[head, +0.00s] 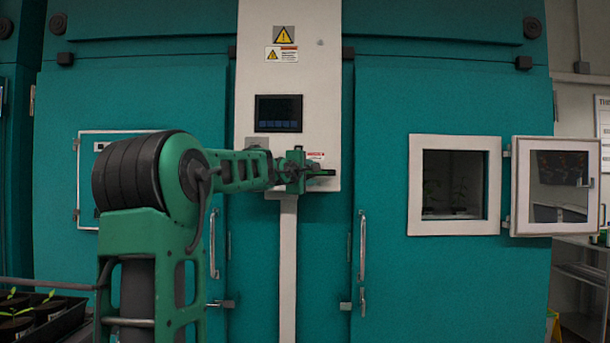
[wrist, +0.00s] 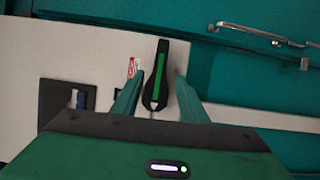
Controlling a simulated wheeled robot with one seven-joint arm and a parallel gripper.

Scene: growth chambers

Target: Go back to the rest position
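My gripper (head: 308,172) is at the end of my outstretched arm, in front of the lower part of the white panel (head: 262,85) between the teal chamber fronts. In the wrist view my gripper (wrist: 160,82) has its two green fingers apart. A black handle-like piece with a green stripe (wrist: 157,78) shows between and beyond the fingertips. Narrow gaps show beside it, and I cannot tell whether either finger touches it. In the head view this piece is small and partly hidden by my gripper.
A dark screen (head: 278,113) is on the panel above my gripper. At right, a small window door (head: 556,226) stands open beside its white frame (head: 458,227). Vertical door handles (head: 362,245) flank the middle. A black tray (head: 66,322) with seedlings is at lower left.

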